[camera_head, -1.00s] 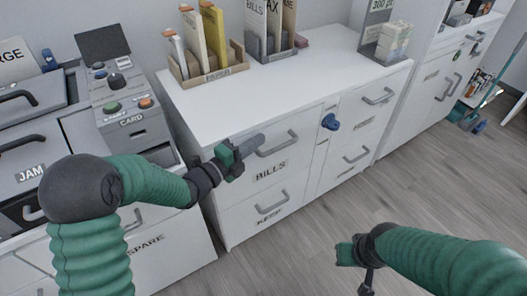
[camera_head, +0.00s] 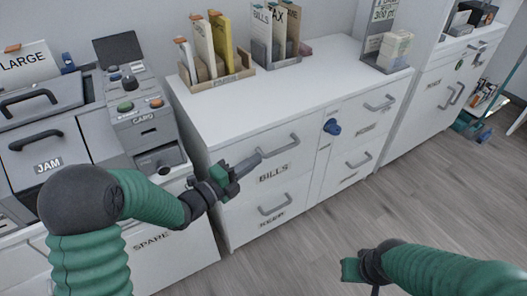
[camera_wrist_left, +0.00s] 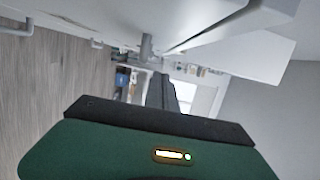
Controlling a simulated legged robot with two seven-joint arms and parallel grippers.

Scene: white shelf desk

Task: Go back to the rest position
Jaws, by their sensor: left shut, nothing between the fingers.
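My left gripper (camera_head: 245,166) is in front of the white cabinet's top drawer, labelled BILLS (camera_head: 274,174). Its fingers are shut with nothing between them, and their tips appear close to the left end of the drawer's grey handle (camera_head: 284,146); I cannot tell whether they touch. The BILLS drawer looks closed. In the left wrist view, the green gripper body (camera_wrist_left: 150,150) fills the bottom. My right gripper (camera_head: 350,271) hangs above the floor at the bottom; its fingers are too unclear to read.
The cabinet top (camera_head: 300,80) holds file organisers (camera_head: 222,80) and a stand at the back right. A machine with a CARD label (camera_head: 143,119) and a JAM unit (camera_head: 48,165) stand at the left.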

